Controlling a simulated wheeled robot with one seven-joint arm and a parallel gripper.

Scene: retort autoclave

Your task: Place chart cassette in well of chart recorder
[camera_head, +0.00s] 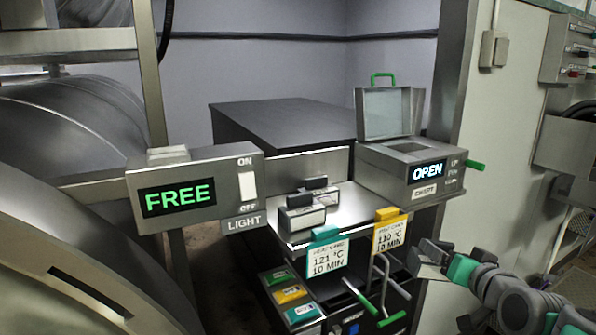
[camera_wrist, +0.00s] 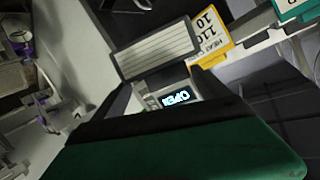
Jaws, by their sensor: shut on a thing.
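The chart recorder (camera_head: 372,163) stands on the right of the bench in the head view. Its lid (camera_head: 386,112) with a green handle is raised, its well (camera_head: 408,147) is uncovered, and its display reads OPEN. My gripper (camera_head: 438,253) is in front of and below the recorder, shut on a grey chart cassette (camera_head: 427,266). In the wrist view the held cassette (camera_wrist: 157,50) shows a lined pale face at the fingertips. The recorder's OPEN display (camera_wrist: 175,99) appears upside down beyond it. The cassette is apart from the well.
Two similar cassettes (camera_head: 302,217) lie on the bench shelf. Teal 121 °C (camera_head: 325,259) and yellow 110 °C (camera_head: 391,236) cards hang at its front edge. Levers with green grips (camera_head: 391,320) stick out below. A FREE panel (camera_head: 190,190) is at left; a wall (camera_head: 500,130) is at right.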

